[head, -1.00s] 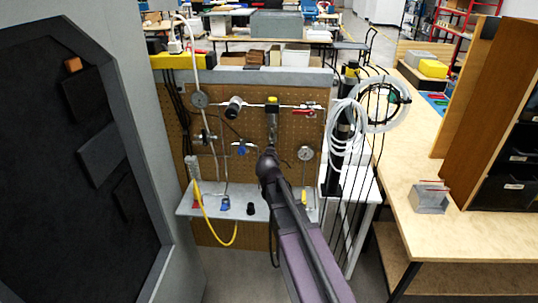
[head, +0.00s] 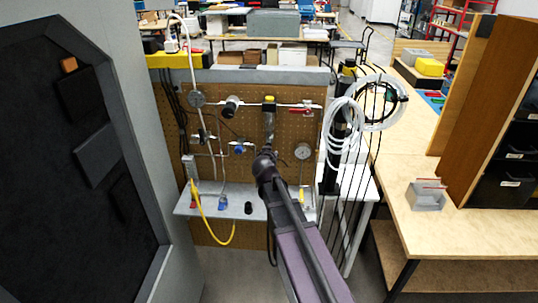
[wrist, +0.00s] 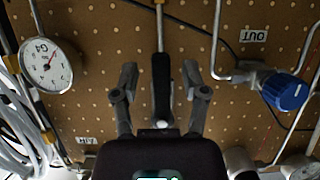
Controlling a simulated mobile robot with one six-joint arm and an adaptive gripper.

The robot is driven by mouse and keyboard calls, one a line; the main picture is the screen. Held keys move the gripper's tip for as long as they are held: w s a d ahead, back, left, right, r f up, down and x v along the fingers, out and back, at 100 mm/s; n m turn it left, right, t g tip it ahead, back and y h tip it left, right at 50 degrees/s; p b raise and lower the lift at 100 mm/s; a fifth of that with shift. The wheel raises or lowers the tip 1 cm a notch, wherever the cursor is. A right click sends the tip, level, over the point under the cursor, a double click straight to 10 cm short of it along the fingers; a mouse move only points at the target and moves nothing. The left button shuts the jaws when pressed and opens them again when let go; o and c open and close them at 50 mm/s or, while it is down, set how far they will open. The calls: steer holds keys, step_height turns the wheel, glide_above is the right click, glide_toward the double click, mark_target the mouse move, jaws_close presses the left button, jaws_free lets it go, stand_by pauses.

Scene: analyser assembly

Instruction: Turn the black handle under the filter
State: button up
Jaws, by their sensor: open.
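The black handle (wrist: 161,88) hangs as a long narrow bar in the middle of the wrist view, below a thin metal pipe. My gripper (wrist: 160,76) is open, with one finger on each side of the handle. A gap of board shows between each finger and the handle. In the head view, the filter (head: 269,122) is a clear upright body with a yellow and black top on the pegboard. My gripper (head: 268,153) is just below the filter there and hides the handle.
A dial gauge (head: 303,151) is right of my gripper, and a blue valve knob (wrist: 288,92) is on its other side. A red-handled valve (head: 301,110) is right of the filter. A grey shelf (head: 185,206) runs along the pegboard (head: 205,232). White coiled tubing (head: 345,125) hangs at right.

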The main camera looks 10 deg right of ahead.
steer(key=shift+m, duration=0.3)
